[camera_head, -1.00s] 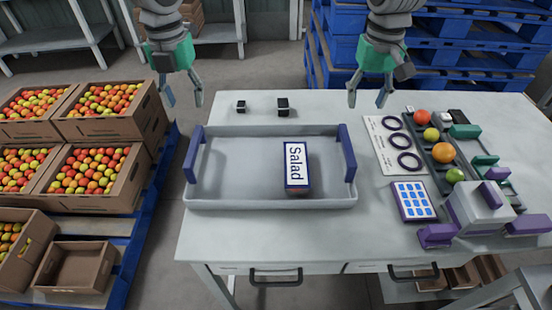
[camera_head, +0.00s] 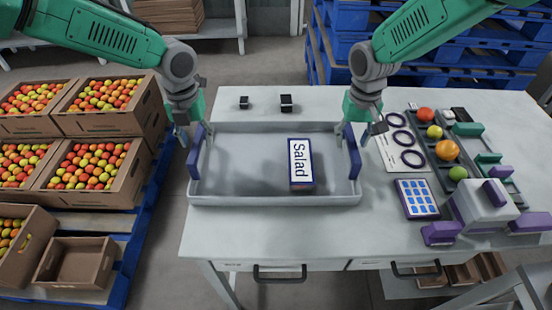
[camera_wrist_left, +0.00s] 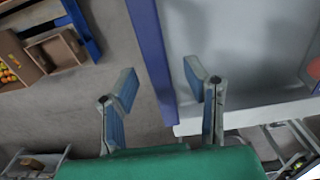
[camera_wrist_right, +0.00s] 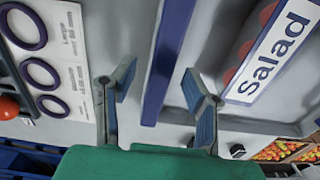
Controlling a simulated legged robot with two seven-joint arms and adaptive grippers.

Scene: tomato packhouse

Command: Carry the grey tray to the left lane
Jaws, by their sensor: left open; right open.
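The grey tray (camera_head: 240,199) lies on the white table, with a blue handle at each short end and a Salad box (camera_head: 301,163) standing inside, right of its middle. My left gripper (camera_head: 192,138) is open at the tray's left handle (camera_head: 195,152); in the left wrist view this handle (camera_wrist_left: 152,50) passes between the spread fingers. My right gripper (camera_head: 355,133) is open at the right handle (camera_head: 352,152); in the right wrist view this handle (camera_wrist_right: 168,55) runs between the spread fingers. Neither gripper is closed on its handle.
Two small black blocks (camera_head: 286,103) lie behind the tray. Right of it are a sheet with purple rings (camera_head: 403,138), a blue-and-white box (camera_head: 416,199), and a dark rack with fruit (camera_head: 446,150). Crates of tomatoes (camera_head: 92,165) stand on a blue pallet left of the table.

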